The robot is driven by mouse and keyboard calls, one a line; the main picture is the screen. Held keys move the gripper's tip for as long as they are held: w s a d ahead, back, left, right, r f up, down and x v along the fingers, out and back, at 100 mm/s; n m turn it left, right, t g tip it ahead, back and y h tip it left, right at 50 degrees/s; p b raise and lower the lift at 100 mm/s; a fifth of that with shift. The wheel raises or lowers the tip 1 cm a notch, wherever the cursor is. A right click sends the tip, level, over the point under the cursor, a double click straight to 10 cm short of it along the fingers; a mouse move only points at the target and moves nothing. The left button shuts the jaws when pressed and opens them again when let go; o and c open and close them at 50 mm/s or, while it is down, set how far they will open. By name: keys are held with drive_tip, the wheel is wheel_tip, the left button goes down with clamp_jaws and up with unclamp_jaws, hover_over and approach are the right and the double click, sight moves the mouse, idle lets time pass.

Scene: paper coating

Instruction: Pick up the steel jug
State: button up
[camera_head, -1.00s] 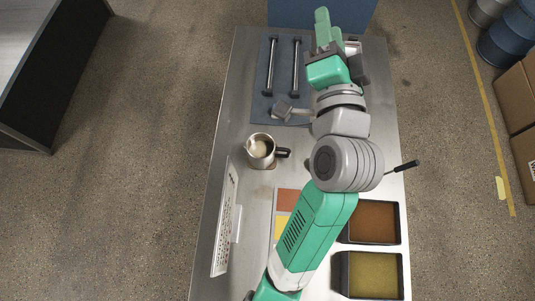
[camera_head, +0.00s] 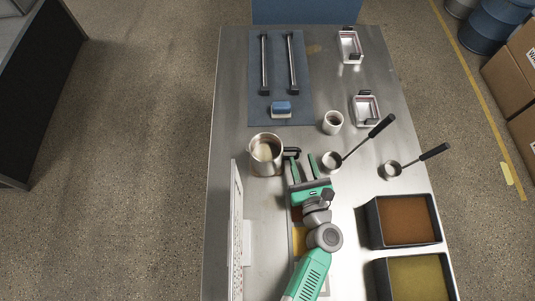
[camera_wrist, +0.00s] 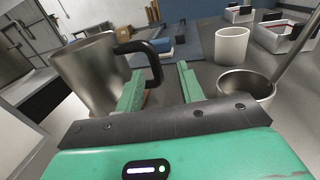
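The steel jug (camera_head: 264,152) stands upright on the metal table, left of my gripper (camera_head: 302,160) in the head view. Its black handle (camera_head: 292,153) points right, toward my fingers. In the wrist view the jug (camera_wrist: 88,75) is at the left, with the black handle (camera_wrist: 153,62) just beyond the left finger's tip. My gripper (camera_wrist: 158,78) is open, with two green fingers apart and nothing held between them.
A ladle cup (camera_head: 331,162) sits close right of my fingers, and a second ladle (camera_head: 391,170) lies farther right. A white cup (camera_head: 333,123) stands beyond. Brown (camera_head: 403,220) and yellow (camera_head: 419,278) trays are at right. A blue mat (camera_head: 277,76) lies at the back.

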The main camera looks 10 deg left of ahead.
sight(299, 156)
drive_tip(key=x, duration=0.5)
drive_tip(key=shift+a+r+b, duration=0.1)
drive_tip(key=shift+r+b, duration=0.15)
drive_tip(key=shift+b, duration=0.05)
drive_tip(key=shift+c, duration=0.5)
clamp_jaws()
